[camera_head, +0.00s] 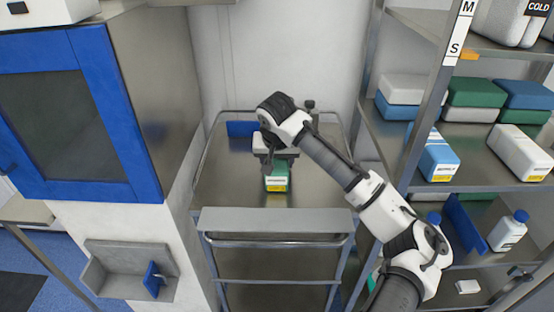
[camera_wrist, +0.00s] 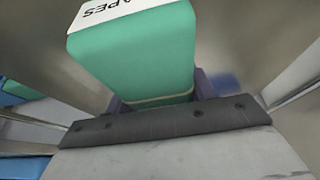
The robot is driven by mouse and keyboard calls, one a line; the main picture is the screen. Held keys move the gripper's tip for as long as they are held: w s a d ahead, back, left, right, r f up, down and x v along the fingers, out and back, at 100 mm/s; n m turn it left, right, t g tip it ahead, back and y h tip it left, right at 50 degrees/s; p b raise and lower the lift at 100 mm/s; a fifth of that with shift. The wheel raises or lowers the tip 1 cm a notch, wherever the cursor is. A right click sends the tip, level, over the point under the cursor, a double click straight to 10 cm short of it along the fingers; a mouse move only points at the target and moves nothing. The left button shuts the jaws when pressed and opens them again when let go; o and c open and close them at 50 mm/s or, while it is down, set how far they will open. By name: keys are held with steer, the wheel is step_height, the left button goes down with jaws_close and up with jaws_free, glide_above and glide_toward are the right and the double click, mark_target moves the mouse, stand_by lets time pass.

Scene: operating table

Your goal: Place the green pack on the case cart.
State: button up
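The green pack (camera_head: 276,178), with a white and yellow label on its near end, is over the top of the steel case cart (camera_head: 225,185). My gripper (camera_head: 275,161) reaches down on it from behind and above. In the wrist view the green pack (camera_wrist: 140,52) sits between the fingers, which show at both sides of its base, and the gripper looks shut on it. I cannot tell whether the pack's underside touches the cart top. Part of the pack is hidden under my gripper.
A blue upright panel (camera_head: 241,129) stands at the cart's back left. A steel shelf rack (camera_head: 400,135) with green, blue and white packs is on the right. A blue-framed cabinet (camera_head: 110,110) is on the left. The cart top's left and right sides are clear.

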steer(key=o, duration=0.4)
steer(key=shift+o, duration=0.2)
steer(key=b+v, duration=0.1)
steer(key=v, duration=1.1)
steer(key=shift+r, duration=0.2)
